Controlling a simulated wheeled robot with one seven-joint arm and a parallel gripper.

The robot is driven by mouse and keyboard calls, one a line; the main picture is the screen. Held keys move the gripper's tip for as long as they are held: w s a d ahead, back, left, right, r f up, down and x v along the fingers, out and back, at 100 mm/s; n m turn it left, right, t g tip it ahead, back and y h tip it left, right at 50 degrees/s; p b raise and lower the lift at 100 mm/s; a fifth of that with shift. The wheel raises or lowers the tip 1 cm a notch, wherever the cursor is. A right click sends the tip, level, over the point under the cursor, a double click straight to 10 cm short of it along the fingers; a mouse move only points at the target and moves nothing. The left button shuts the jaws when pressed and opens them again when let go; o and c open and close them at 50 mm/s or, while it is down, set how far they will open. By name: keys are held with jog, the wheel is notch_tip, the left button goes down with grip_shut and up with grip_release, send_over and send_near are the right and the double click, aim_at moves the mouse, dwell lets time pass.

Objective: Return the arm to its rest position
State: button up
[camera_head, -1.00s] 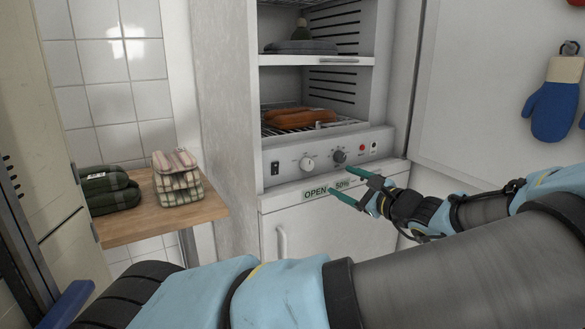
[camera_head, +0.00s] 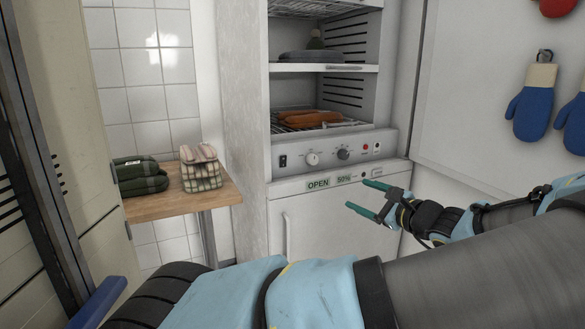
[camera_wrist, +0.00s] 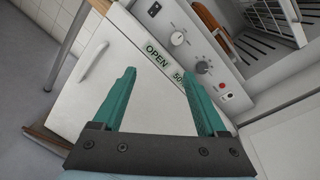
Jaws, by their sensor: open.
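My gripper (camera_head: 372,199) is open and empty in the head view, its two green fingers apart. It hangs in front of the white cabinet's lower door (camera_head: 325,228), just below the control panel and right of the "OPEN" label (camera_head: 318,183). In the wrist view my gripper (camera_wrist: 170,95) shows both green fingers spread with nothing between them but the door behind. My arm reaches in from the right side of the head view.
The control panel (camera_head: 325,152) has two knobs and a black switch. Orange-brown items (camera_head: 310,118) lie on the rack above. A wooden shelf (camera_head: 185,204) at left holds dark green rolls (camera_head: 140,179) and a plaid bundle (camera_head: 200,168). Blue mitts (camera_head: 535,103) hang at right.

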jog(key=a+f+n+g+y, duration=0.1)
jog(key=a+f+n+g, duration=0.4)
jog(key=a, duration=0.6)
jog(key=s+a+f+n+g+h, duration=0.5)
jog(key=s+a+f+n+g, duration=0.1)
jog(key=s+a+n+g, duration=0.35)
jog(key=s+a+r+n+t+h+p, duration=0.1)
jog(key=s+a+r+n+h+p, duration=0.2)
jog(key=r+p, duration=0.9)
notch_tip(320, 180, up, 8)
jog(key=n+h, duration=0.1)
jog(key=n, duration=0.2)
jog(key=shift+s+r+t+h+p, duration=0.2)
jog(key=shift+t+h+p, duration=0.15)
jog(key=shift+h+p, duration=0.05)
jog(key=shift+a+f, duration=0.1)
